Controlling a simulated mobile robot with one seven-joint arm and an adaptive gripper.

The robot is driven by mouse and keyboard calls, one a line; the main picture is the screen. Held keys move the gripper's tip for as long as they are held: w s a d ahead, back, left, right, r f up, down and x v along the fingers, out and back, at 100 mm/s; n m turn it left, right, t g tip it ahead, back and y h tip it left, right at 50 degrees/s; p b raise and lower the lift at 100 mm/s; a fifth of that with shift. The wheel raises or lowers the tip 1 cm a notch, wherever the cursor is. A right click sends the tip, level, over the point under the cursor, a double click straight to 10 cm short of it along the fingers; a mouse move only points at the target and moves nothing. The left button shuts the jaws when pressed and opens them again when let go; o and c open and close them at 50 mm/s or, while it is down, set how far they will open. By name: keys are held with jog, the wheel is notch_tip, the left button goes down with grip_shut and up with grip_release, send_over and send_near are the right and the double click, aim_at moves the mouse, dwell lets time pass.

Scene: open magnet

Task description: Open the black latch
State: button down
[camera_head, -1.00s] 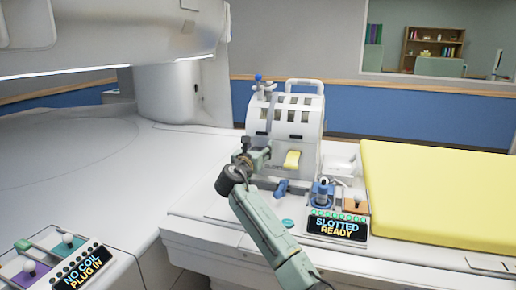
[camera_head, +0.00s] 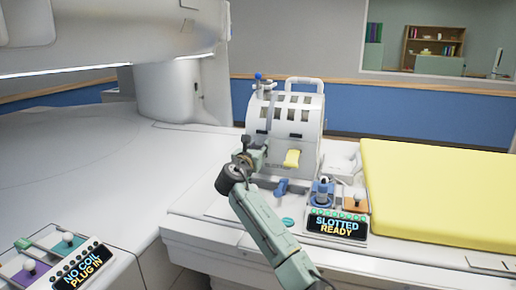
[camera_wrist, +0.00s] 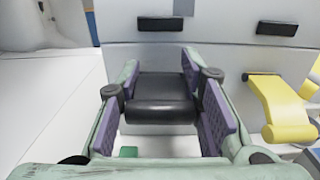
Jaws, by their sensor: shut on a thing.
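The black latch (camera_wrist: 160,98) sticks out from the front of the white coil housing in the wrist view, below a dark slot. My gripper (camera_wrist: 160,82) is shut on it, with a purple-padded finger at each side. In the head view my gripper (camera_head: 262,156) is at the lower left front of the white coil (camera_head: 284,122) and hides the black latch. A yellow latch (camera_wrist: 280,108) sits to the right of my gripper in the wrist view. It also shows in the head view (camera_head: 292,158), sticking outward.
A blue handle (camera_head: 282,187) lies below the coil. A yellow pad (camera_head: 430,195) covers the table at right.

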aim_at(257, 147)
jog(key=shift+f+b, duration=0.35)
jog(key=shift+b, duration=0.75)
jog(key=shift+s+t+b, duration=0.1)
jog(key=shift+t+b, duration=0.5)
jog(key=shift+r, duration=0.15)
jog(key=c, duration=1.1)
grip_release()
notch_tip(257, 147, up, 10)
jog(key=shift+r, duration=0.1)
jog(key=shift+a, duration=0.1)
